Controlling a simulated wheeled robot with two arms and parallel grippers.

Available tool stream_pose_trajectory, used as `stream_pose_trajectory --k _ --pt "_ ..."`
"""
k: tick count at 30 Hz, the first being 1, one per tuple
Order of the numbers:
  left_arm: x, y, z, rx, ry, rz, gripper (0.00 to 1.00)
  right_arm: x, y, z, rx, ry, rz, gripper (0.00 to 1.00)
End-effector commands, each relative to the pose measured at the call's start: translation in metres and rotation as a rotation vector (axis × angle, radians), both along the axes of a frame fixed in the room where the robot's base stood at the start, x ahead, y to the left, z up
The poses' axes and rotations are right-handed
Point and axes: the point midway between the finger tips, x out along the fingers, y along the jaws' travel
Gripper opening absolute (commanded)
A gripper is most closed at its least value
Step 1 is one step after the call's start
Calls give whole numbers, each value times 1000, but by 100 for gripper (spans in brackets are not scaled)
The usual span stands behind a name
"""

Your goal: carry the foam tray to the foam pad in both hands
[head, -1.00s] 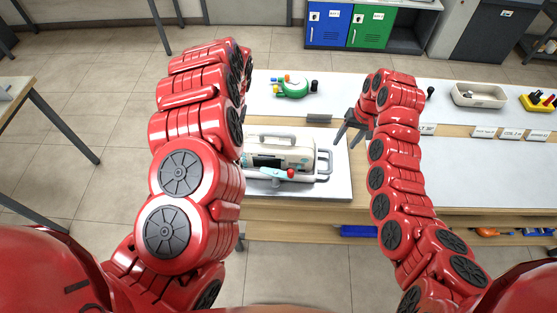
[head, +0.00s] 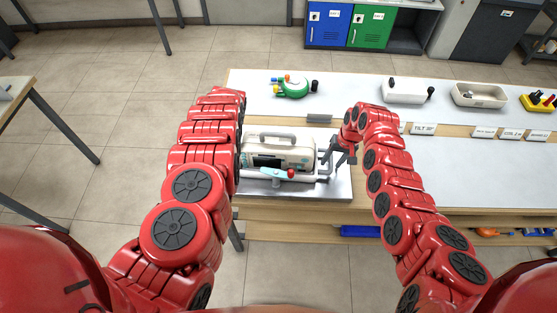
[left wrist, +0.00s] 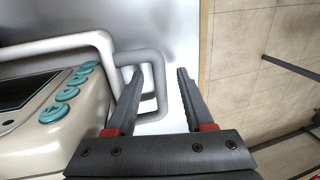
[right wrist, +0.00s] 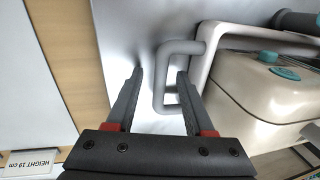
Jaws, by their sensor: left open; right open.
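A cream monitor with a carry handle (head: 280,152) sits in a white-rimmed tray with grey side handles. The tray's rim shows in the right wrist view (right wrist: 204,72) and the left wrist view (left wrist: 62,42). My right gripper (head: 336,156) is open at the tray's right handle (right wrist: 162,82); the handle's outer bar appears between its fingers. My left gripper (left wrist: 160,72) is open, with the other handle (left wrist: 158,88) between its fingers. In the head view my left arm hides that gripper. I cannot tell a separate foam pad for certain.
The tray stands on a shiny grey slab (head: 335,188) at the bench's front edge. Behind are a green device (head: 293,88), a white box with black knobs (head: 407,91) and a cream bin (head: 480,95). The white bench top to the right has clear room.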

Motion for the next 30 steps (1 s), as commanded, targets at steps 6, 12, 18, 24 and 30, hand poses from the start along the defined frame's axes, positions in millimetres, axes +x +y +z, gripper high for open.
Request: stream_pose_trajectory --k 6,12,18,24,30 --pt "0 0 0 0 1 0 53 0 0 0 0 0 0 53" --pt "0 0 0 0 1 0 24 0 0 0 0 0 0 24" --pt "0 0 0 0 1 0 0 0 0 -1 0 0 0 0" --pt "-1 0 0 1 1 0 0 0 0 -1 -1 0 0 0" --pt "-1 1 -1 1 2 0 0 0 0 0 -1 0 0 0"
